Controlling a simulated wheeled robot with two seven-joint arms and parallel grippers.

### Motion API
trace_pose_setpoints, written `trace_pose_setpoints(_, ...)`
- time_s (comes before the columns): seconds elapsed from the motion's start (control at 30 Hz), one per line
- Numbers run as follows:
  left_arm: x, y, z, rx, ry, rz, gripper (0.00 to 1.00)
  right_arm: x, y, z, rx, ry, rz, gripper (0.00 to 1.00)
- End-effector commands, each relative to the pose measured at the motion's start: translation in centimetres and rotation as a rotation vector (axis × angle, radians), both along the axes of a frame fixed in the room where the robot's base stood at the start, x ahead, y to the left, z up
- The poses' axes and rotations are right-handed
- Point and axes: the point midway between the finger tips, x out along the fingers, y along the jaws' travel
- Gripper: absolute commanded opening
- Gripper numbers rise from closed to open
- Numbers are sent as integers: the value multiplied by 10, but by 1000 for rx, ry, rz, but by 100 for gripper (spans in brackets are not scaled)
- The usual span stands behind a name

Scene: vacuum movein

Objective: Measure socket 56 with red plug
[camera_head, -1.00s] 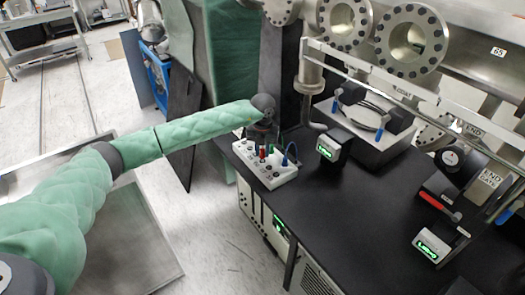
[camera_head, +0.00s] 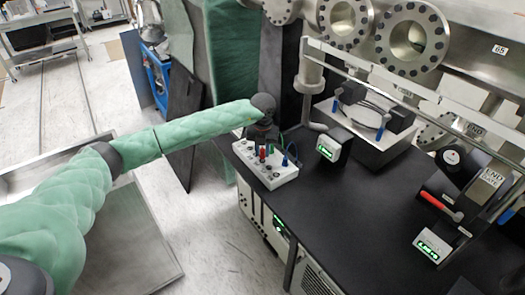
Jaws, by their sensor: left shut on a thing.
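A white socket box (camera_head: 283,174) sits at the left end of the black bench. Red, blue, green and dark plugs stand in its top; the red plug (camera_head: 263,155) is near the left middle. My left gripper (camera_head: 264,143) points down just above the box, at the plugs. It is shut on a plug, but its fingers are small and dark, so I cannot tell which plug by sight. The socket numbers are too small to read. My right gripper is not in view.
The black bench (camera_head: 350,205) has free room right of the box. A small box with a green display (camera_head: 329,148) stands close by on the right. Steel flanges and pipes rise behind. A similar display box (camera_head: 431,246) and a red-handled valve (camera_head: 436,203) are further right.

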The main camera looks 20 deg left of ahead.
Motion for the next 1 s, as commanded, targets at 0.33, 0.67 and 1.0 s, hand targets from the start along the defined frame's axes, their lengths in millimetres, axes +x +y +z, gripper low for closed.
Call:
trace_pose_setpoints(0.33, 0, 0, -3, 0, 0, 0, 0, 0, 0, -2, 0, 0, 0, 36)
trace_pose_setpoints(0.67, 0, 0, -7, 0, 0, 0, 0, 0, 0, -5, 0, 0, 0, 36)
trace_pose_setpoints(1.0, 0, 0, -11, 0, 0, 0, 0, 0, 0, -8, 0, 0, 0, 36)
